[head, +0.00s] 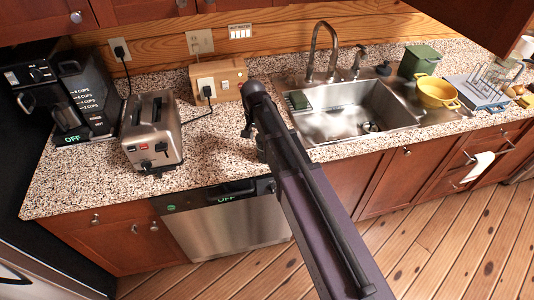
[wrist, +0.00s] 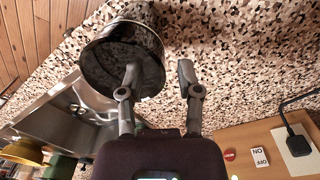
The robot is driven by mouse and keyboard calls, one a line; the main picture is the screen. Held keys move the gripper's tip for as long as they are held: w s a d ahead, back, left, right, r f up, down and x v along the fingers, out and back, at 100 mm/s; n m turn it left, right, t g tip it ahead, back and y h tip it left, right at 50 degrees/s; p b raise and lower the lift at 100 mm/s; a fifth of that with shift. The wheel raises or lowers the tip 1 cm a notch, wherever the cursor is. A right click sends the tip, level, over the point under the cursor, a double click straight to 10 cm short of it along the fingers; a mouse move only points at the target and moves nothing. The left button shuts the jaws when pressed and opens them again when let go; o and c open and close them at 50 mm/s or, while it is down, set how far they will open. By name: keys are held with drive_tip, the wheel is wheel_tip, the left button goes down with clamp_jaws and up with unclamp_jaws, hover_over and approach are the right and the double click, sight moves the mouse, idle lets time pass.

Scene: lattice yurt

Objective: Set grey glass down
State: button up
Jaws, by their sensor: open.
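The grey glass (wrist: 112,62) is a dark, see-through round vessel with its wide mouth toward the wrist camera. It appears to stand upright on the speckled counter (wrist: 235,60), between the sink and the toaster. My gripper (wrist: 158,70) is open at the glass. In the wrist view, one finger overlaps the glass's mouth and the other is just outside its right wall; I cannot tell if either touches it. In the head view my gripper (head: 249,132) is low over the counter, and my arm hides most of the glass.
The steel sink (head: 350,112) lies right of my gripper, with a yellow pot (head: 437,92), green bin (head: 418,61) and dish rack (head: 478,92) beyond. The toaster (head: 152,132) and coffee maker (head: 62,100) stand left. A wooden outlet box (head: 228,78) is behind. Counter between toaster and gripper is clear.

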drive_tip(key=shift+f+b, duration=0.9)
drive_tip(key=shift+f, duration=0.3)
clamp_jaws()
